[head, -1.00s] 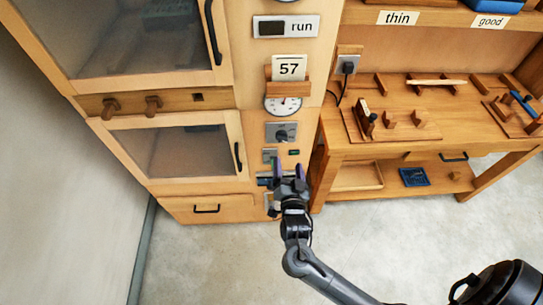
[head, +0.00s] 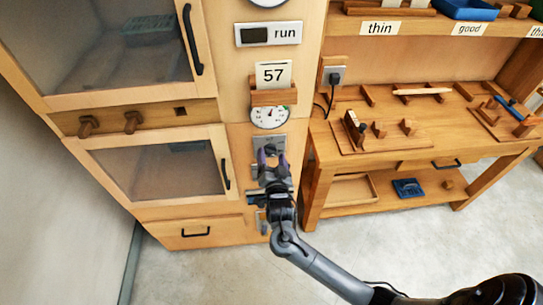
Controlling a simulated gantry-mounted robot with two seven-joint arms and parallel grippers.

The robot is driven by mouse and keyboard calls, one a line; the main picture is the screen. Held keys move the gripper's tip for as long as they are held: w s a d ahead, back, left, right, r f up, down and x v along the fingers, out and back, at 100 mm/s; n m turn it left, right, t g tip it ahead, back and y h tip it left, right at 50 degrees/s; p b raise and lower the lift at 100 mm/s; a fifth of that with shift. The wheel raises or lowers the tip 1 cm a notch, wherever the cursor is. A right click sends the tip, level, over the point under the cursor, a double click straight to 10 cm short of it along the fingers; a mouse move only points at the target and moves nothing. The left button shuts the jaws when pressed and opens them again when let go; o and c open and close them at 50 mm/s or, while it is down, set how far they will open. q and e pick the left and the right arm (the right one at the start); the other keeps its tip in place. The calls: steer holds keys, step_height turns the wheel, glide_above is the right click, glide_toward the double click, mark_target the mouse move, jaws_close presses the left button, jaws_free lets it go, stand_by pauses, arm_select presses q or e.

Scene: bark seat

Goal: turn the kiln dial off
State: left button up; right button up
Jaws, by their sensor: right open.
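The kiln cabinet (head: 228,112) is light wood with two glazed doors and a control column on its right side. A dark dial (head: 271,148) sits on a grey plate on that column, below a round white gauge (head: 269,117). My right gripper (head: 272,158) is open, its fingers pointing up at the lower part of the dial plate. The fingertips overlap the dial's lower edge in the picture; I cannot tell whether they touch it. The dial's exact pointer position is too small to read. My left gripper is not in view.
A "57" card (head: 272,74) stands in a wooden holder above the gauge, under a "run" sign (head: 287,33). Two wooden knobs (head: 110,124) project between the doors. A workbench (head: 375,163) with tools stands close on the right. Open floor (head: 390,240) lies in front.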

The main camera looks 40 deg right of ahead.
steer(key=shift+x, duration=0.8)
